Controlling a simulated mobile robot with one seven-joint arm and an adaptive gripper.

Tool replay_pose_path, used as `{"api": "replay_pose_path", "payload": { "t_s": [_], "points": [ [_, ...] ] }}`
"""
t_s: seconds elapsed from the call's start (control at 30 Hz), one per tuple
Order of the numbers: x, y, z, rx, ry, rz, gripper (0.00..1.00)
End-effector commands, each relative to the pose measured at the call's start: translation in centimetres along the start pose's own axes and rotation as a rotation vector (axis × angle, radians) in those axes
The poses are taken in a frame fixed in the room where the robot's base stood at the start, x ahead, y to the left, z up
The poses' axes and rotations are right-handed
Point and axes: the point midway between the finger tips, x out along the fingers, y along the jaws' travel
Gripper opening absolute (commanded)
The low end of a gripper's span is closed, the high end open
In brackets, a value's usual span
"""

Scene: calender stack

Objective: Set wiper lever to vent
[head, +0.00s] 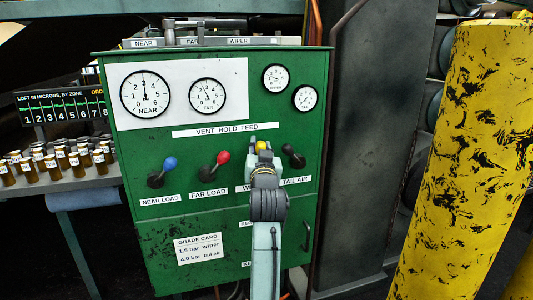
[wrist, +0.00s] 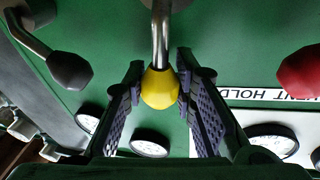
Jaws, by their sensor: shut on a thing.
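The wiper lever has a yellow knob (head: 261,146) and stands on the green panel between the red-knobbed far load lever (head: 222,157) and the black-knobbed tail air lever (head: 290,150). The wrist view is turned over, with the gauges low. There the yellow knob (wrist: 160,88) sits between my two fingers, and its metal shaft runs nearly straight to its pivot at the top. My gripper (head: 262,160) is shut on the yellow knob; in the wrist view my gripper (wrist: 160,72) has a finger on each side. My arm hides the lever's base and most of its label.
A VENT HOLD FEED strip (head: 226,130) runs above the levers, below the gauges (head: 207,95). The blue-knobbed near load lever (head: 170,163) is at left. A black-and-yellow post (head: 462,160) stands at right, and a shelf of small jars (head: 60,158) at left.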

Motion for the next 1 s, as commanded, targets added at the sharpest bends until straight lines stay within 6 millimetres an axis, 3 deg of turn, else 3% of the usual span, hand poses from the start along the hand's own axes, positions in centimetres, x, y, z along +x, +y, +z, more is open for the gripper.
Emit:
{"api": "replay_pose_path", "payload": {
  "t_s": [0.5, 1.0],
  "points": [
    [-0.7, -2.9, 0.7, -0.423, 0.087, -0.069, 0.00],
    [-1.0, -4.0, 1.0, -0.583, 0.119, -0.095, 0.00]
  ]
}}
